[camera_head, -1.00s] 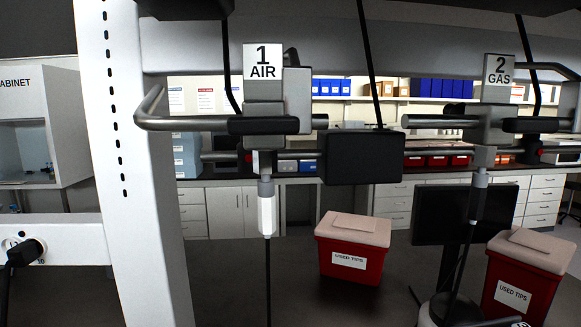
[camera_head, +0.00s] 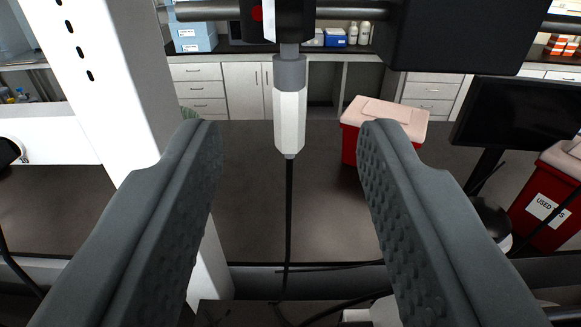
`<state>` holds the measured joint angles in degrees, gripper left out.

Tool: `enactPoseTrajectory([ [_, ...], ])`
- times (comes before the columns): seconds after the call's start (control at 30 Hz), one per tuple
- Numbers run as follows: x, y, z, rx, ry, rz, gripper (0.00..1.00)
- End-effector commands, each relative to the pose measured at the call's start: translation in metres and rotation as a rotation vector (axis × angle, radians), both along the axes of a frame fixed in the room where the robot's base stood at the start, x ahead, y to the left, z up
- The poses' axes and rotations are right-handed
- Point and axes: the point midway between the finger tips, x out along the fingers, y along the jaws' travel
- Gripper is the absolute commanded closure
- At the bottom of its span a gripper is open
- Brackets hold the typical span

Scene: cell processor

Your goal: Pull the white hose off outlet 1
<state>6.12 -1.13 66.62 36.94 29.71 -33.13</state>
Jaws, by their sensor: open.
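The white hose end (camera_head: 290,122) hangs upright below outlet 1 (camera_head: 289,51), its grey collar still joined to the outlet's stem. A thin black line (camera_head: 288,215) runs down from it. My gripper (camera_head: 280,138) is open. Its two grey textured fingers stand wide apart, one on each side of the hose in the picture, and neither touches it. The hose appears to be beyond the fingertips, though the exact depth is hard to tell. The outlet's label is out of view above.
A white post (camera_head: 110,80) stands close on the left. A black box (camera_head: 460,35) hangs at the upper right. A red bin (camera_head: 375,125) with a pale lid sits behind the right finger, and another red bin (camera_head: 548,200) stands far right beside a dark monitor (camera_head: 515,120).

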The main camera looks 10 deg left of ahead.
Motion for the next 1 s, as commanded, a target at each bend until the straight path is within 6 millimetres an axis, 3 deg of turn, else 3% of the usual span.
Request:
enactPoseTrajectory([
  [0.2, 0.033, 0.007, -0.001, 0.000, 0.001, 0.000, 0.59],
  [0.4, 0.052, 0.010, 0.000, 0.001, 0.000, 0.000, 0.59],
  [0.87, 0.061, 0.012, 0.000, 0.000, 0.000, -0.001, 0.59],
  [1.0, 0.061, 0.012, 0.000, 0.000, 0.000, -0.001, 0.84],
])
